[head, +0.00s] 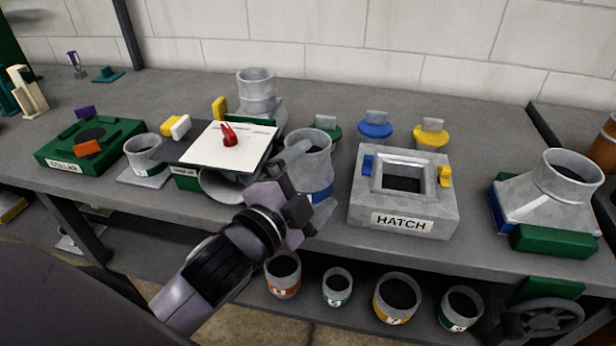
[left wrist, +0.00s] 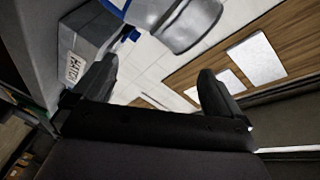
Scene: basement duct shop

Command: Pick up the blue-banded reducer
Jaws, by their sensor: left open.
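The blue-banded reducer (head: 313,145) is a grey metal sleeve with an open top and a blue band low on its side. It stands upright on the bench, left of the hatch box, and my gripper hides part of it. It also shows in the left wrist view (left wrist: 186,22), cut off by the top edge. My left gripper (head: 317,177) is open at the reducer's near side, its fingers spread across it. In the left wrist view the open fingers (left wrist: 157,70) hold nothing, and the reducer shows beyond them. My right gripper is not in view.
The grey HATCH box (head: 420,205) stands close on the right. A white board with a red piece (head: 229,135) and a grey cup (head: 146,153) are left. A flared duct piece (head: 545,195) stands far right. Several banded sleeves (head: 397,292) sit on the lower shelf.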

